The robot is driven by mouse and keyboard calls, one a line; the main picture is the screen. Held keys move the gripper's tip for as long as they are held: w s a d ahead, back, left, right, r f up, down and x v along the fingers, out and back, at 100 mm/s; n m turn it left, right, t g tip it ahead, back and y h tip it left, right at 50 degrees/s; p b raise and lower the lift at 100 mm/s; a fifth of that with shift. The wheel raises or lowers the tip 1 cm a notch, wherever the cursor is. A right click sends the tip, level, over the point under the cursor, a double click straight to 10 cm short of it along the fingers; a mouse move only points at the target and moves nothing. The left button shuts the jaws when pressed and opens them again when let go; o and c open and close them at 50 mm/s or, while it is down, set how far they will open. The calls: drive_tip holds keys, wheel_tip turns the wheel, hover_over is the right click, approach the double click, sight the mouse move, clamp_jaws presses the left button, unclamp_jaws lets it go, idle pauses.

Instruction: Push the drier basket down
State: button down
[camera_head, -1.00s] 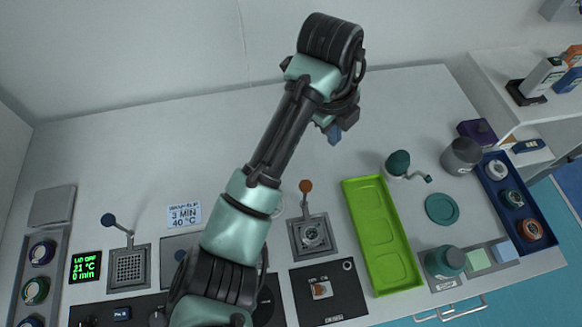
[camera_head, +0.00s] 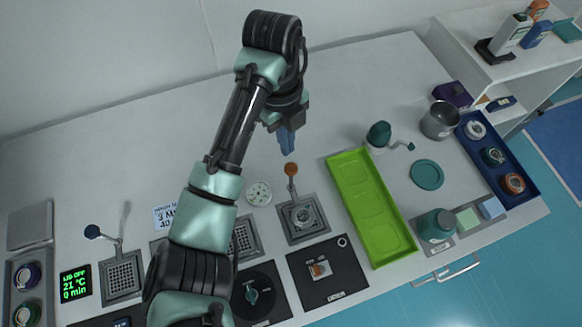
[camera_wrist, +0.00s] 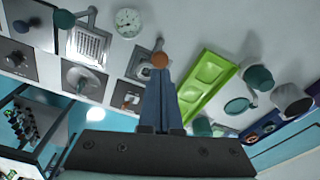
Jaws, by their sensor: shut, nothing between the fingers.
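A square grey station (camera_head: 303,215) has a round metal fitting in its middle and a lever with an orange knob (camera_head: 291,169) at its back. Two square mesh-topped units also show: one (camera_head: 122,275) with a blue-knobbed lever at the left, one (camera_head: 243,238) partly behind my arm. I cannot tell from the labels which is the drier basket. My gripper (camera_head: 288,152) is shut and empty, its blue fingers pointing down just behind the orange knob. In the wrist view, the orange knob (camera_wrist: 160,60) appears just past the fingertips; I cannot tell whether they touch.
A round white dial (camera_head: 258,193) lies left of the orange knob. A green tray (camera_head: 375,215) stands to the right, with a teal-knobbed crank (camera_head: 379,135) beyond it. A black panel (camera_head: 328,272) is in front. The back of the table is clear.

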sight(288, 165)
drive_tip(key=shift+s+d+f+b, duration=0.1)
drive_tip(key=shift+f+b, duration=0.85)
drive_tip(key=shift+f, duration=0.45)
drive_tip(key=shift+s+d+f+b, duration=0.1)
drive_tip(key=shift+f+b, duration=0.85)
drive_tip(key=shift+f, duration=0.4)
drive_tip(key=shift+f+b, duration=0.4)
drive_tip(key=shift+f, duration=0.15)
wheel_tip(288, 165, down, 5)
drive_tip(key=b, duration=0.3)
drive_tip(key=shift+r, duration=0.2)
drive_tip(key=shift+w+a+r, duration=0.25)
drive_tip(key=shift+w+a, duration=0.25)
drive_tip(key=shift+w, duration=0.1)
drive_tip(key=shift+w+a+r, duration=0.25)
drive_tip(key=shift+w+a, duration=0.2)
drive_tip(key=shift+w, duration=0.15)
